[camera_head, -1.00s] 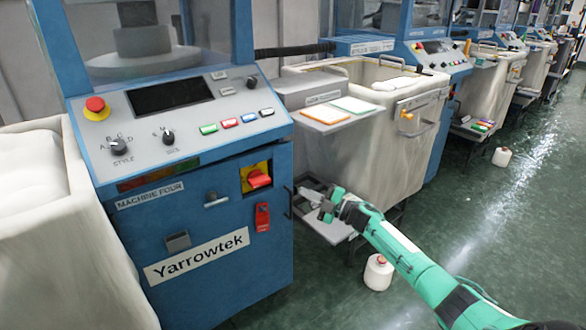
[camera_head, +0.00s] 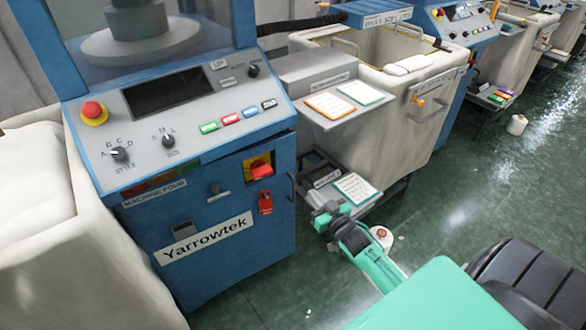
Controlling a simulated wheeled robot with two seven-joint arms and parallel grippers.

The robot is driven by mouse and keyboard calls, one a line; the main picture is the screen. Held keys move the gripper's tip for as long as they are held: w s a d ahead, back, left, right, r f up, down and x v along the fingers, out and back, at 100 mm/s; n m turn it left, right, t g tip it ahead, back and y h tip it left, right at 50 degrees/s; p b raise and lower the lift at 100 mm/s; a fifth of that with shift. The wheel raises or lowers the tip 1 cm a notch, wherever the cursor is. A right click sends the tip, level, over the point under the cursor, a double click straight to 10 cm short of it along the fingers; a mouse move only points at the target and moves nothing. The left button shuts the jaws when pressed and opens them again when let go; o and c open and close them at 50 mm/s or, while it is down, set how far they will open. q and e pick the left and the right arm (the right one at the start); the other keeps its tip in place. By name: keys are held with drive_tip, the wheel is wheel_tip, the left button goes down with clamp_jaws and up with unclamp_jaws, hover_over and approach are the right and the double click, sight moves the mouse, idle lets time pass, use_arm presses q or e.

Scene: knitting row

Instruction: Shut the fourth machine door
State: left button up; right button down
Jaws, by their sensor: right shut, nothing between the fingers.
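The machine labelled Machine Four (camera_head: 125,235) is a blue cabinet at the left, with a sloped grey control panel (camera_head: 190,125). Its blue front door (camera_head: 225,260) carries the Yarrowtek label and has a dark handle (camera_head: 291,187) at its right edge. The door looks flush or nearly flush; I cannot tell whether a small gap is left. My right gripper (camera_head: 322,214) is shut and empty, to the right of the door's right edge and apart from it. My left gripper is out of view.
A cream bin (camera_head: 400,125) stands right of the machine, with a low shelf holding a white card (camera_head: 355,188) behind my gripper. A white yarn cone (camera_head: 381,236) stands on the floor beside my right arm. Another cream bin (camera_head: 40,230) is at the left.

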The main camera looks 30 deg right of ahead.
sight(289, 166)
drive_tip(key=w, duration=1.2)
drive_tip(key=shift+w+d, duration=0.15)
drive_tip(key=shift+w, duration=0.1)
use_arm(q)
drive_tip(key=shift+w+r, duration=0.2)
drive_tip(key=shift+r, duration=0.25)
use_arm(e)
drive_tip(key=shift+w, duration=0.1)
